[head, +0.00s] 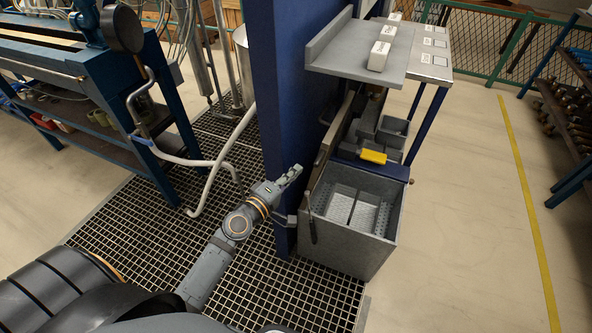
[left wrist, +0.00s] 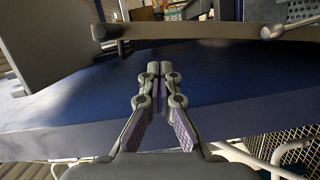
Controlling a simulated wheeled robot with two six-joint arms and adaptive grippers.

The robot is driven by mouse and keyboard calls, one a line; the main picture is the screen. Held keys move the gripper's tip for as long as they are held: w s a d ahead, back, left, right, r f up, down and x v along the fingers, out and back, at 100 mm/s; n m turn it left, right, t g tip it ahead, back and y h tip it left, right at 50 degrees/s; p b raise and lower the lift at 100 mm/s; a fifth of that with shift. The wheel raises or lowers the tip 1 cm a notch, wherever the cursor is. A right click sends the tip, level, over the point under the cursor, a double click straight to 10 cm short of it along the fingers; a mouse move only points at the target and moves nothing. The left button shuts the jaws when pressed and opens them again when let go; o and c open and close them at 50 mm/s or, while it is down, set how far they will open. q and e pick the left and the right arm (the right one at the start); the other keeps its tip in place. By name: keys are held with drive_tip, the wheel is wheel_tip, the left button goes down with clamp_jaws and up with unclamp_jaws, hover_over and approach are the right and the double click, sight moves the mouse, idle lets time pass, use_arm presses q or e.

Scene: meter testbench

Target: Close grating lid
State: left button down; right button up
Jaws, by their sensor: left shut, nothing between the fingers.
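The grey open-topped box (head: 345,248) stands at the foot of the blue column, with perforated plates (head: 352,205) inside it. A thin lid (head: 325,165) stands raised, nearly upright, along the box's left edge, seen almost edge-on; its grating face cannot be made out. My left gripper (head: 292,172) is shut and empty, just left of the lid, in front of the blue column. In the left wrist view its fingertips (left wrist: 160,68) are together over a blue surface. A long edge (left wrist: 195,32) with round knobs, seemingly the lid's, crosses just beyond them. Contact is not clear. My right gripper is not in view.
The blue column (head: 290,95) rises close by the left gripper. A grey shelf (head: 340,50) with white boxes overhangs behind the box. A yellow object (head: 373,157) lies at the box's back edge. The floor (head: 460,220) to the right is clear.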

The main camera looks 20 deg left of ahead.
use_arm(q)
drive_tip(key=x, duration=0.7)
drive_tip(key=shift+w, duration=0.2)
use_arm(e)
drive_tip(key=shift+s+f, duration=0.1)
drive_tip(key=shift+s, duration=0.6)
use_arm(q)
drive_tip(key=shift+d+f, duration=0.1)
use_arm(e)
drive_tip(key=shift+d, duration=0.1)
